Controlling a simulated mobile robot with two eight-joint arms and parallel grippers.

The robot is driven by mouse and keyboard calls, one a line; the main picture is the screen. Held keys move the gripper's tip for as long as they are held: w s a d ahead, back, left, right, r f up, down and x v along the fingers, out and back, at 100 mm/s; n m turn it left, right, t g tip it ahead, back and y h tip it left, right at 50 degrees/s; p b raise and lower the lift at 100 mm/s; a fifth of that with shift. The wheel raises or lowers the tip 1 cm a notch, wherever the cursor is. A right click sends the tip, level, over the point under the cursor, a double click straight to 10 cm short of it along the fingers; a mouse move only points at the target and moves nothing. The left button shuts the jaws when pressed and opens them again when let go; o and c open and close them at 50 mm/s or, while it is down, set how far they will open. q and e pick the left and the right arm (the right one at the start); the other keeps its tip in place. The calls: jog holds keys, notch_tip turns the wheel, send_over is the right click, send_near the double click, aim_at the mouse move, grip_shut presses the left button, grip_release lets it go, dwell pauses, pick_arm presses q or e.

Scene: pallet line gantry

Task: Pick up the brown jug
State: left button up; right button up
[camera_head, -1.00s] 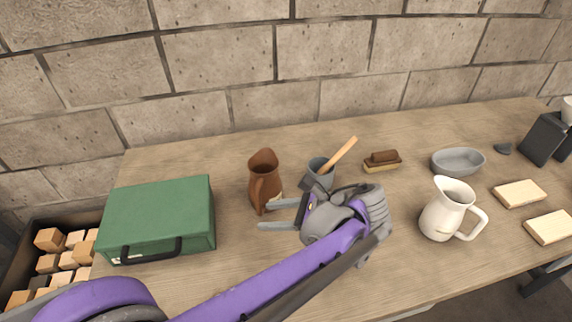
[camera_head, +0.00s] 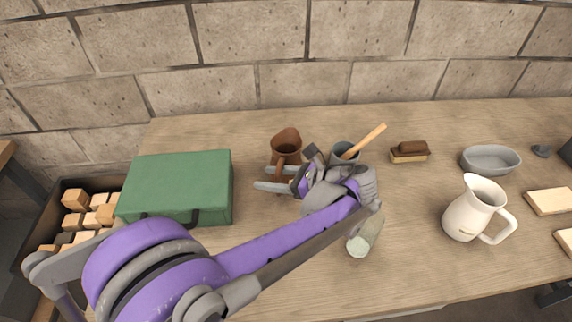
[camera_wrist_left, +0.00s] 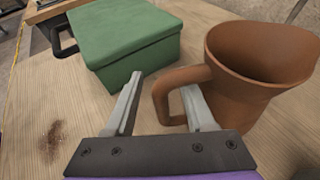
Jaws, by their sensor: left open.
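The brown jug (camera_head: 287,142) stands upright on the table near its back, left of a grey cup, with its handle toward the front. In the left wrist view the jug (camera_wrist_left: 258,75) fills the upper right, and its handle (camera_wrist_left: 161,92) lies between my fingers. My left gripper (camera_head: 267,178) is open at the handle side of the jug. In the wrist view my left gripper (camera_wrist_left: 162,82) has its right finger at the handle's loop and its left finger outside it. Contact cannot be told. My right gripper is not in view.
A green case (camera_head: 178,185) stands left of the jug. The grey cup (camera_head: 345,152) holds a wooden-handled tool. A pale cylinder (camera_head: 365,236) lies beneath my left arm. A brush (camera_head: 409,152), grey bowl (camera_head: 490,159) and white pitcher (camera_head: 474,208) stand to the right.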

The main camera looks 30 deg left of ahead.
pick_arm(q)
jog(key=shift+a+f, duration=0.2)
jog(key=shift+a, duration=0.2)
jog(key=shift+c, duration=0.2)
grip_shut()
dwell(1.0)
